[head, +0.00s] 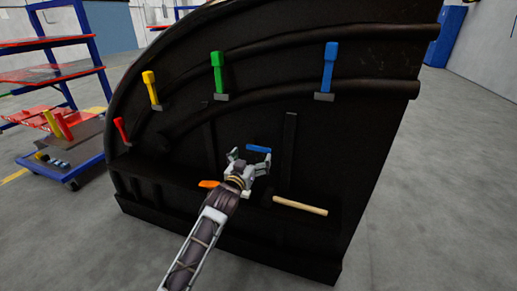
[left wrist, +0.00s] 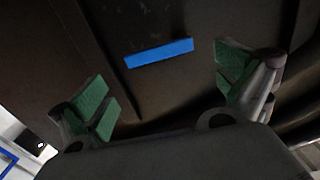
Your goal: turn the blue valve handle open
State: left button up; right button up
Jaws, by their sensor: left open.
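A short blue bar (head: 258,149), which looks like the blue valve handle, lies roughly level on the dark panel of the nosecone (head: 260,110). It also shows in the left wrist view (left wrist: 159,53), slightly tilted, on a brown-black surface. My left gripper (head: 250,158) is open just in front of and below the bar. In the left wrist view its green-padded fingers (left wrist: 163,88) stand wide apart, with the bar between and beyond them. I see no contact with the bar. My right gripper is not in view.
Red (head: 122,131), yellow (head: 152,89), green (head: 218,75) and large blue (head: 328,70) upright handles sit along the curved ribs. A wooden-handled hammer (head: 300,206) and an orange item (head: 209,184) lie on the ledge near my gripper. A blue-framed cart (head: 72,185) stands left.

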aim_at(258, 148)
pick_arm(q)
jog(key=shift+b+x, duration=0.45)
jog(key=shift+x, duration=2.95)
jog(key=shift+w+d+b, duration=0.1)
jog(key=shift+w+b, duration=0.15)
jog(key=shift+b, duration=0.05)
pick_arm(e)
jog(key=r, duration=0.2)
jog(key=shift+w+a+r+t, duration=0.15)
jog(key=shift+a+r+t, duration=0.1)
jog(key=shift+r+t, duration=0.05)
pick_arm(q)
jog(key=c, duration=1.2)
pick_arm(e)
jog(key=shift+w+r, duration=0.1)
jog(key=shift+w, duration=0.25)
